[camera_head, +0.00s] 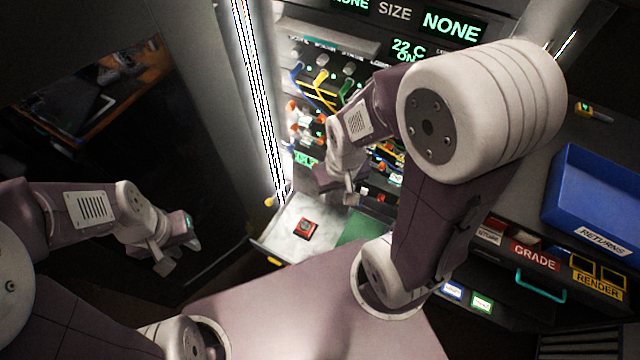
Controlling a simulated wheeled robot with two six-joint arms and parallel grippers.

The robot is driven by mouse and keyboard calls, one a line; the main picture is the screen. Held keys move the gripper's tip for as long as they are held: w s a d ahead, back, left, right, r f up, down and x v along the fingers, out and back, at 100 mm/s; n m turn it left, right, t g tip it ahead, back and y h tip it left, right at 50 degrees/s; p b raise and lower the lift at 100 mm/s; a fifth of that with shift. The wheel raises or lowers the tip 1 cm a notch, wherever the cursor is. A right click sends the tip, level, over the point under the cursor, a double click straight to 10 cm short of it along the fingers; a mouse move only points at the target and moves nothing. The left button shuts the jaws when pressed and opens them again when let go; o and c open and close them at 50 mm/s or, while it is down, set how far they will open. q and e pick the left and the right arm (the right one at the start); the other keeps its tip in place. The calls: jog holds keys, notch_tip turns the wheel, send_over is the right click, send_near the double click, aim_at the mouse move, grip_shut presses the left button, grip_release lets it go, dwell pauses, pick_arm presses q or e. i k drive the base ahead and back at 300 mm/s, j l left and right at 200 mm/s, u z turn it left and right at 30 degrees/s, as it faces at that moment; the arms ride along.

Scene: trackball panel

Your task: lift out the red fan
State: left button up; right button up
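A small red square item with a dark centre (306,229), which looks like the red fan, lies on the pale floor of a pulled-out drawer (283,241) below the panel. My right gripper (338,188) hangs above and behind it, in front of the panel, apart from it. Its fingers are small and partly lost against the panel, so I cannot tell how they stand. My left gripper (178,252) is left of the drawer, over dark floor. Its fingertips look apart with nothing between them.
A green patch (362,228) lies beside the red item, partly behind my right arm. A blue RETURNS bin (600,200) stands on the right counter. The lit panel (318,75) with knobs and levers rises behind. A bright vertical light strip (258,100) borders the panel's left.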

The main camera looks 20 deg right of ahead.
aim_at(305, 227)
jog(key=k+l+z, duration=0.1)
jog(key=l, duration=0.15)
jog(key=k+l, duration=0.1)
jog(key=i+l+u, duration=0.1)
jog(key=u, duration=0.35)
jog(key=i+l+u, duration=0.1)
jog(key=l+u, duration=0.15)
jog(key=u, duration=0.15)
jog(key=l+u, duration=0.2)
jog(key=u, duration=0.25)
jog(key=i+l, duration=0.05)
